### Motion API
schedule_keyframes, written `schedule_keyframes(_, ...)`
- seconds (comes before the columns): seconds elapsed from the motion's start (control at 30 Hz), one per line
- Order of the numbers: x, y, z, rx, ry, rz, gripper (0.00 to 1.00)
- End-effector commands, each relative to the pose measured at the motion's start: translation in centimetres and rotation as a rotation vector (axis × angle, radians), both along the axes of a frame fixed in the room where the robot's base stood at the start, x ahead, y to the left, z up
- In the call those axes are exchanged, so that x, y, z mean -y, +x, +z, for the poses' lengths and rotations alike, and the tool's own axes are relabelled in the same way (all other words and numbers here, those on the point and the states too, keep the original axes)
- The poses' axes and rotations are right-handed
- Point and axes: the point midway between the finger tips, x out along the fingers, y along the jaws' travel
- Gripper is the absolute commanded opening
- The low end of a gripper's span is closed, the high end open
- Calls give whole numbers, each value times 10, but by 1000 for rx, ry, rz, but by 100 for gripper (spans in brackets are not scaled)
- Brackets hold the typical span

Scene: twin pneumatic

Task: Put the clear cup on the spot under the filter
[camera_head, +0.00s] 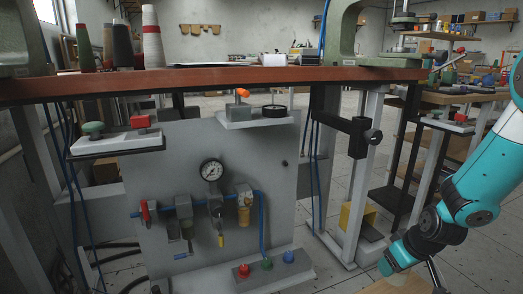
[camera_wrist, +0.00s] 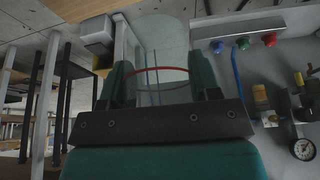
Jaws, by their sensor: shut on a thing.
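The clear cup (camera_wrist: 163,45) is see-through with a thin red ring, and it stands between the two green fingers of my gripper (camera_wrist: 162,82) in the wrist view. The gripper is shut on it. In the head view my gripper (camera_head: 400,262) is low at the right, in front of the board's right side, and I cannot make out the cup there. A grey panel carries a row of pneumatic units, including a gauge (camera_head: 212,170), grey bodies and a yellow-bodied unit (camera_head: 244,206). I cannot tell which unit is the filter. The spot under it is not clear to me.
A brown tabletop (camera_head: 220,78) runs above the panel. A black clamp (camera_head: 358,132) on a white post stands between the panel and my arm. Blue hoses hang nearby.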

Motion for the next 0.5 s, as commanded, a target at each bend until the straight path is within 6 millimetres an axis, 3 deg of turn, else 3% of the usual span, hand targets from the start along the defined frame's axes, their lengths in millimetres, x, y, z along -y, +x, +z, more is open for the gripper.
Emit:
schedule_keyframes(0.3, -47, 15, -20, 1, -2, -316, 30)
schedule_keyframes(0.5, -42, 11, 33, 2, 1, -319, 30)
